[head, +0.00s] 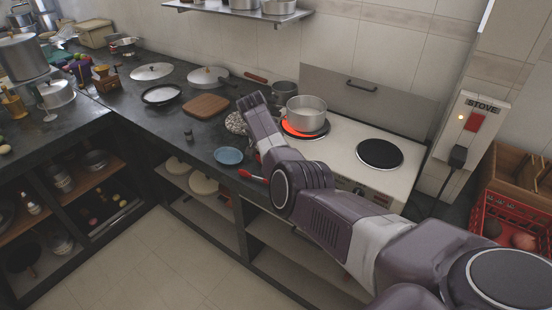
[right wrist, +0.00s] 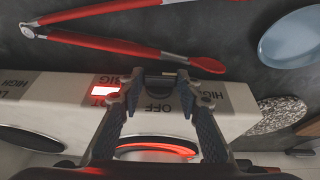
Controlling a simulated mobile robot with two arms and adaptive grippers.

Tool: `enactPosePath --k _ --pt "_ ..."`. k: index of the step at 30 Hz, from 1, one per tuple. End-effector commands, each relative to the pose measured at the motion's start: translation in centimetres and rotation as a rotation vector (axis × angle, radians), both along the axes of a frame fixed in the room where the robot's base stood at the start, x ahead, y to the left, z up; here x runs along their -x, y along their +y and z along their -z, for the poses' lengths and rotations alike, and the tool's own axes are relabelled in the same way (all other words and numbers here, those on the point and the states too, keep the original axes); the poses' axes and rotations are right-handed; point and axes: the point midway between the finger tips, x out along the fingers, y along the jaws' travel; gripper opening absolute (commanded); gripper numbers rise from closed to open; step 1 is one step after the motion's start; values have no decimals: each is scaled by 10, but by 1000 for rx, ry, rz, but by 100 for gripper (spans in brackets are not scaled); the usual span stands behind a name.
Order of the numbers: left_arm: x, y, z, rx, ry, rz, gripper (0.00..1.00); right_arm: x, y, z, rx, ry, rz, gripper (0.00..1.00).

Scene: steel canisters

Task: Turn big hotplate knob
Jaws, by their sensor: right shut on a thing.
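The white stove (head: 345,137) has two hotplates. The left hotplate (head: 298,130) glows orange-red under a steel pot (head: 306,109); the right hotplate (head: 380,153) is dark. My right arm crosses in front of the stove and hides part of its front; its fingertips cannot be made out in the head view. In the right wrist view my right gripper (right wrist: 159,88) is shut on a dark knob (right wrist: 160,81) at the stove's front edge. Labels reading OFF and HIGH show around it, and a red signal light (right wrist: 106,91) is lit. My left gripper is not in view.
Red-handled tongs (right wrist: 110,38) lie close to the stove's front in the wrist view. A blue plate (head: 228,156), cutting board (head: 206,105) and lids (head: 210,76) lie on the dark counter. A stove switch box (head: 471,124) is on the wall; a red crate (head: 510,215) stands right.

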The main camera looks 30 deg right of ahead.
Motion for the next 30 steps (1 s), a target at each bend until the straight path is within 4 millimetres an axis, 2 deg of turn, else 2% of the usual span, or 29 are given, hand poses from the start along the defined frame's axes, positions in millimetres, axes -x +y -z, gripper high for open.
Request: enactPosePath --k 5,6,7,20,26,30 --pt "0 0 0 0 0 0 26 1 0 1 -1 4 -1 7" --pt "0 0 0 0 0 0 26 1 0 1 -1 4 -1 36" --pt "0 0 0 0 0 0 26 1 0 1 -1 4 -1 39" --pt "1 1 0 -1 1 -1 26 1 2 -5 0 0 0 39" --pt "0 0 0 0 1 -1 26 3 11 -26 0 -3 0 39" --pt "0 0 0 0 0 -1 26 7 21 -53 0 -3 -1 39"
